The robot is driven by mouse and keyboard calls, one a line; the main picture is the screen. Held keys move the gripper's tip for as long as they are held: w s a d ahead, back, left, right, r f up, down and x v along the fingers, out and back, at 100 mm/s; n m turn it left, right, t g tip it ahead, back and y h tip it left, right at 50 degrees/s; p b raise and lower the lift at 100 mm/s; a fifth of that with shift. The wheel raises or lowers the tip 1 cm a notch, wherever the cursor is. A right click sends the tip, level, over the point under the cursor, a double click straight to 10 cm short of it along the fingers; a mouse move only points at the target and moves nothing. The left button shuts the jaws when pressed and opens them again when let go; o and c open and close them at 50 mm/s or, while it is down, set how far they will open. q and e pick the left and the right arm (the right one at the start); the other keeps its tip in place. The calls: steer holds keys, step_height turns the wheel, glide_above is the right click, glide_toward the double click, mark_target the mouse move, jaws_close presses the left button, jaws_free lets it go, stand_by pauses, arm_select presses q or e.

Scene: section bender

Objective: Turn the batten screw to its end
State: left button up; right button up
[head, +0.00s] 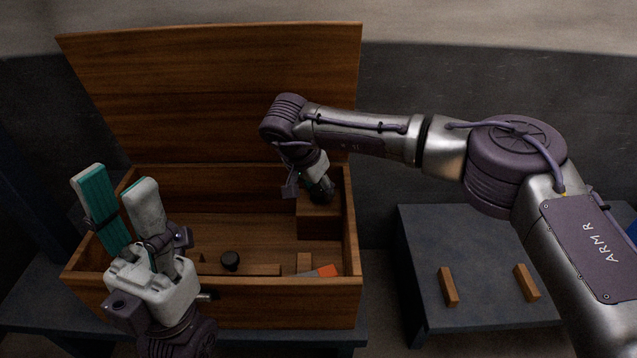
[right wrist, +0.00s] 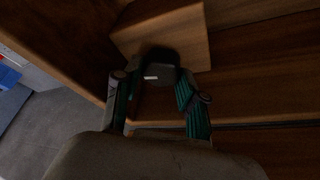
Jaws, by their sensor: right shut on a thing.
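An open wooden box (head: 240,308) stands on a dark table with its lid raised. A wooden block (head: 319,222) sits in its back right corner. A dark screw knob with a small pale mark on its head (right wrist: 158,72) is at this block, in the right wrist view. My right gripper (head: 321,186) reaches down into that corner, shut on this knob, with one finger on each side (right wrist: 154,90). How far the screw has turned cannot be told. My left gripper (head: 117,180) is open and empty, pointing up at the box's front left.
An orange and grey piece (head: 328,271) lies front right inside. A dark side table (head: 487,303) at right holds two small wooden bars (head: 449,287). The box's middle floor is clear.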

steer(key=shift+m, duration=0.8)
steer(key=shift+h, duration=0.3)
steer(key=o, duration=1.1)
steer(key=shift+o, duration=0.2)
steer(key=shift+r, duration=0.1)
steer(key=v, duration=1.2)
steer(key=shift+w, duration=0.15)
